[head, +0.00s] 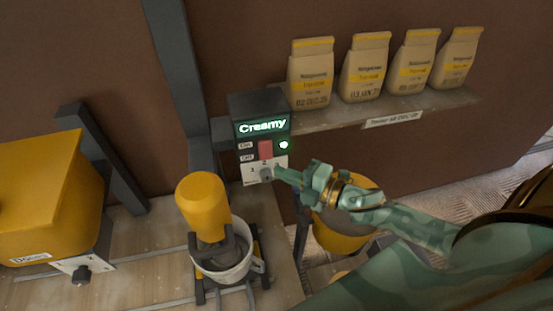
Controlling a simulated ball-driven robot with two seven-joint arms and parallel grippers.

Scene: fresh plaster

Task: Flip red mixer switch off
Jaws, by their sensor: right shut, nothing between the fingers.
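The red switch (265,150) sits on the front of a dark control box with small ON and OFF labels on its left. Above it a lit display (262,127) reads "Creamy", and a green light (284,145) glows at its right. My right gripper (279,172) is shut and empty, its tip close to the lower panel just below and right of the switch. I cannot tell whether it touches the panel. A numbered dial (265,174) is below the switch, beside the fingertips. The yellow mixer (203,205) stands over a white bucket (228,262). My left gripper is not in view.
Several paper bags (364,70) stand on a shelf (400,107) right of the box. A yellow dispenser (38,200) with a dark knob (82,275) is at the left. A yellow container (343,230) is partly hidden behind my right arm.

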